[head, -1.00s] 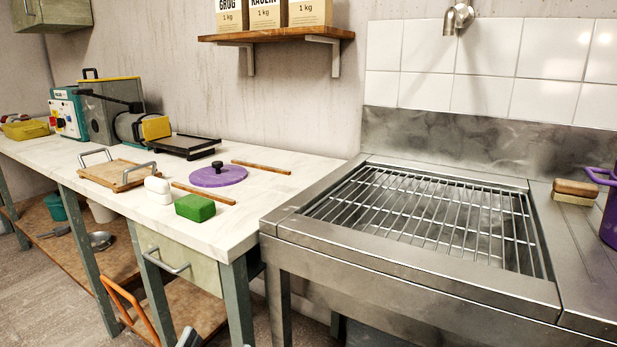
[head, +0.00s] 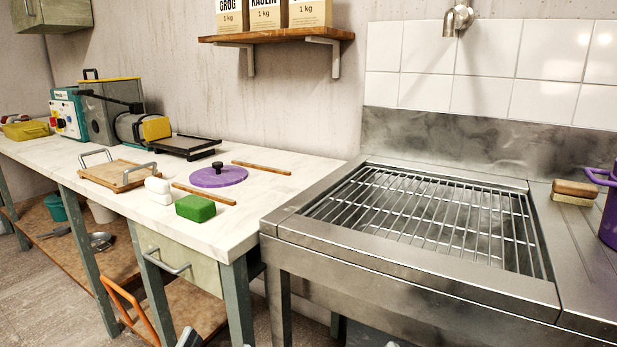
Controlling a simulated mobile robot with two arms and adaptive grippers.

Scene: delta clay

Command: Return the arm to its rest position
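A small grey and dark piece at the bottom edge, left of centre in the head view, looks like a tip of my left gripper (head: 189,338). It is below the worktop, in front of the table's legs, and appears apart from everything. The rest of it is cut off by the frame. A faint dark tip at the bottom edge, in front of the sink unit, may be part of my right gripper (head: 391,344). Too little shows to tell whether either gripper is open or shut, and no held object is visible.
The worktop (head: 300,170) carries a green block (head: 195,208), white blocks (head: 158,190), a purple disc (head: 222,178), wooden sticks and a handled board (head: 112,175). A steel sink unit with a grate (head: 430,215) stands right. A brush (head: 575,190) and purple container (head: 609,215) sit beside it.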

